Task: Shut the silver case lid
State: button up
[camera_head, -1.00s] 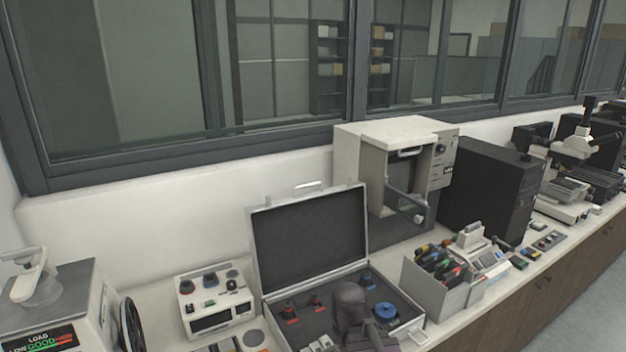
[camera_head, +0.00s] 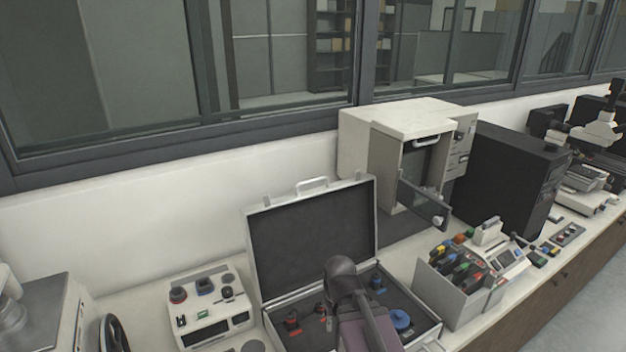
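The silver case (camera_head: 431,330) stands open on the counter, its base lined with dark foam holding small red and blue items. Its lid (camera_head: 312,232) stands up at the back, tilted slightly backward, with a dark inside, a silver rim and a handle (camera_head: 312,184) on the top edge. A dark arm part of mine (camera_head: 345,285) rises in front of the case and hides part of its base. My gripper's fingers do not show in this view.
A grey control box (camera_head: 212,312) with knobs stands left of the case. Behind right is a beige cabinet (camera_head: 405,108) with its door open. A bin of colourful tools (camera_head: 455,290) stands close to the right. The wall and window are behind.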

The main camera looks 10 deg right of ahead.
jog(key=shift+a, duration=0.1)
jog(key=shift+w+r, duration=0.1)
jog(key=shift+w, duration=0.05)
jog(key=shift+w+r+p, duration=0.2)
jog(key=shift+p, duration=0.1)
jog(key=w+r+m+y+p, duration=0.2)
jog(key=w+r+y+p, duration=0.1)
jog(key=w+r+p, duration=0.15)
jog(key=m+t+y+p, duration=0.6)
jog(key=t+y+p, duration=0.1)
jog(key=y+p, duration=0.35)
send_near(314, 181)
jog(key=d, duration=0.3)
jog(key=shift+s+a+r+p, duration=0.2)
jog(key=shift+s+r+p, duration=0.25)
jog(key=shift+r, duration=0.05)
jog(key=shift+a+f, duration=0.1)
jog(key=shift+a, duration=0.05)
jog(key=b+x, duration=0.3)
jog(key=x, duration=1)
jog(key=shift+a+f+b, duration=0.2)
jog(key=shift+a+b, duration=0.05)
jog(key=shift+b, duration=0.1)
